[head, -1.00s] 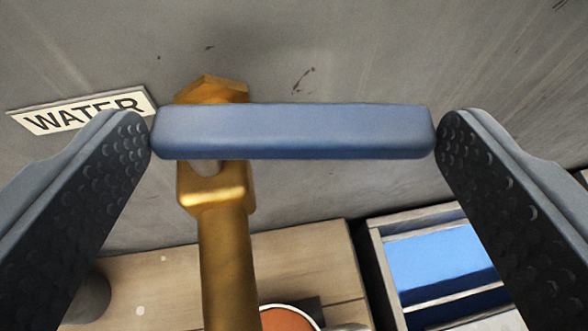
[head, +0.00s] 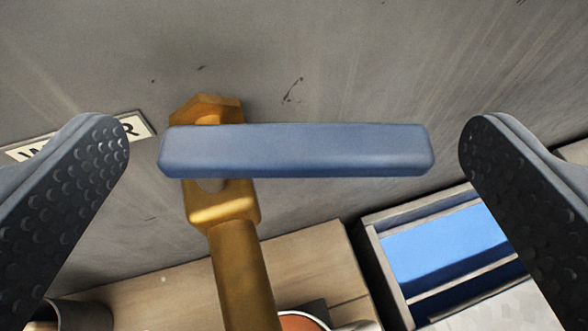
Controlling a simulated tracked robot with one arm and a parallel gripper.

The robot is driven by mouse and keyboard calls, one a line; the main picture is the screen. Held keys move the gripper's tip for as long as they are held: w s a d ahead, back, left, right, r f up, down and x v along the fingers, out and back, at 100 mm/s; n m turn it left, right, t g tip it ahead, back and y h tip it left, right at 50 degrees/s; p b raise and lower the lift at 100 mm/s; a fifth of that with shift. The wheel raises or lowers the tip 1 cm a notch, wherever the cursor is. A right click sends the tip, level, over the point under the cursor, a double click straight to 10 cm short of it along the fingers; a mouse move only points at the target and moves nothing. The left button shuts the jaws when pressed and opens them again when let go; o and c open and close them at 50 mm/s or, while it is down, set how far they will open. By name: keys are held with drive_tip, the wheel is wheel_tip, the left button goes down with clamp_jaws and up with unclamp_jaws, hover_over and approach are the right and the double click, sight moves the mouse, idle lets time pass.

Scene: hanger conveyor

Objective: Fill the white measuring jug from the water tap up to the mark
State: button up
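The brass water tap (head: 228,215) comes out of the grey wall, with its spout running down toward the bottom of the head view. Its blue lever handle (head: 296,150) lies crosswise on top. My gripper (head: 296,145) is open around the handle, one finger beyond each end, with a gap on both sides. A white sign (head: 137,126) on the wall beside the tap is partly hidden by my left finger; only parts of its lettering show. I cannot make out the white measuring jug or its mark.
A wooden surface (head: 180,288) lies below the tap. On it are a round vessel with an orange-red inside (head: 300,322) and a grey cylindrical thing (head: 84,315), both cut off by the frame. A grey-framed box with blue inside (head: 440,245) stands at the right.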

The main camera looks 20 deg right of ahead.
drive_tip(key=shift+f, duration=0.1)
drive_tip(key=shift+s, duration=0.1)
drive_tip(key=shift+s, duration=0.1)
drive_tip(key=b+v, duration=0.1)
drive_tip(key=v, duration=1.2)
drive_tip(key=shift+s, duration=0.15)
idle(1.4)
